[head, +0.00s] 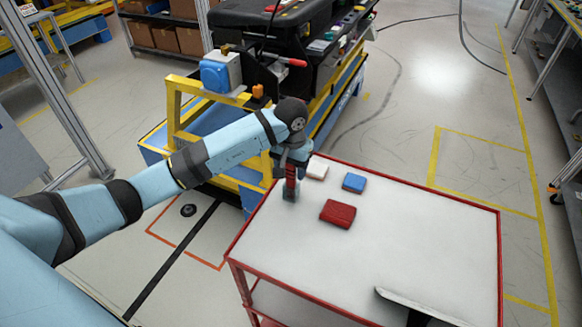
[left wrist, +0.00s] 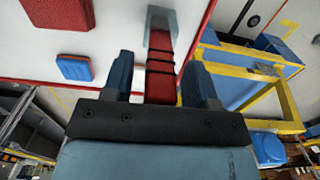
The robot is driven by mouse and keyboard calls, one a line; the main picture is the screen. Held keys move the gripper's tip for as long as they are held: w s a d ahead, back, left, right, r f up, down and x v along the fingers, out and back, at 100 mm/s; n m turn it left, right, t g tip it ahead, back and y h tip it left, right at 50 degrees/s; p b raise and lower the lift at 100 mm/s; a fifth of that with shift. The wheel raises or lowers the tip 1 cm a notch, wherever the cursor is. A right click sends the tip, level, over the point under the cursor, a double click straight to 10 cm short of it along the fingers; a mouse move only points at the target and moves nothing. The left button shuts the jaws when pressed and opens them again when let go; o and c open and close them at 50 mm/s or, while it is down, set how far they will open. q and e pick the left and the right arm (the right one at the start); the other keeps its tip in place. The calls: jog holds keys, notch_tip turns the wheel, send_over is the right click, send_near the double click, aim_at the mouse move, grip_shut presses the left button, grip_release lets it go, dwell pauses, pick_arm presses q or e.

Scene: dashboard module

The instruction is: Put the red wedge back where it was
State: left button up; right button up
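The red wedge (left wrist: 160,75) has a red handle with black bands and a grey end (left wrist: 160,22). It stands on the white top of a red-rimmed cart (head: 440,206), near the cart's left corner. In the head view its grey foot (head: 290,194) shows under my left gripper (head: 291,172). In the left wrist view the fingers of my left gripper (left wrist: 163,78) are on either side of the handle, with narrow gaps showing. It looks open around the handle. My right gripper is not clearly in view.
The cart's right half is mostly clear. A yellow frame with a blue box (head: 221,73) stands behind it. A dark piece (head: 420,305) juts in at the bottom.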

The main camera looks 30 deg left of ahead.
pick_arm(q)
jog(key=shift+r, duration=0.1)
jog(key=shift+r+p, duration=0.25)
jog(key=shift+p, duration=0.05)
notch_tip(320, 180, up, 10)
jog(key=shift+w+r+b, duration=0.1)
jog(key=shift+r+b, duration=0.15)
jog(key=shift+b, duration=0.95)
jog(key=shift+r, duration=0.6)
